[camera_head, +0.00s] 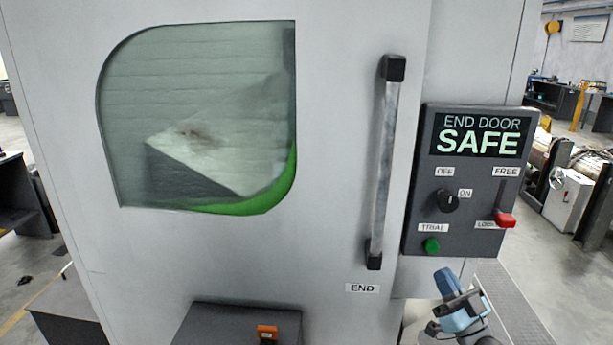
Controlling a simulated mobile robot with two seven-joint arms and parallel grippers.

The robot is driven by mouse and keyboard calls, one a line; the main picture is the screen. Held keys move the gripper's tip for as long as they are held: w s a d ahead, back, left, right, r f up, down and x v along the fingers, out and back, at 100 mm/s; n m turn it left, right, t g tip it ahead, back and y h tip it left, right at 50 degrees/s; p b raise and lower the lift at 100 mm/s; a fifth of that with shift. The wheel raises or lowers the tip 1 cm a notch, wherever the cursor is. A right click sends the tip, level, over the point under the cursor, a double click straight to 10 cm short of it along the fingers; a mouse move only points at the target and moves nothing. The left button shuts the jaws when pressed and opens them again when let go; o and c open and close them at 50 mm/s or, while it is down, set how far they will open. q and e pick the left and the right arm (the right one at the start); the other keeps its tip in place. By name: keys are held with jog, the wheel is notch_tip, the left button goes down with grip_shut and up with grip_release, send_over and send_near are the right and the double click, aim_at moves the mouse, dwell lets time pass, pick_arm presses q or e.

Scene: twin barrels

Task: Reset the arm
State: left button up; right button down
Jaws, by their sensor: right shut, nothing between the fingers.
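My right gripper (447,281) is at the bottom right, below the control panel (420,190). It is shut and holds nothing; its dark fingertips point up toward the panel and show a gap from the green button (432,245) above. Part of my right arm's blue and grey wrist shows below it. My left gripper is out of the picture.
The grey machine has a window (200,110) and a vertical door handle (380,160). The panel carries a lit "END DOOR SAFE" display (478,136), a black knob (447,201) and a red lever (505,220) near LOCK. A dark box (230,322) juts out below.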

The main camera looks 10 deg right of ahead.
jog(key=s+a+f+g+h+p, duration=0.2)
jog(key=s+a+f+g, duration=0.4)
jog(key=s+f, duration=0.6)
jog(key=s+a+f+g+h+p, duration=0.1)
jog(key=s+a+f+g+h, duration=0.1)
jog(key=s+a+f+g, duration=0.4)
jog(key=s+a+f, duration=0.4)
jog(key=s+f, duration=0.2)
jog(key=f, duration=0.1)
jog(key=shift+s+a+f+m+g+p, duration=0.25)
jog(key=shift+s+a+m+g+p, duration=0.05)
jog(key=shift+s+g+p, duration=0.1)
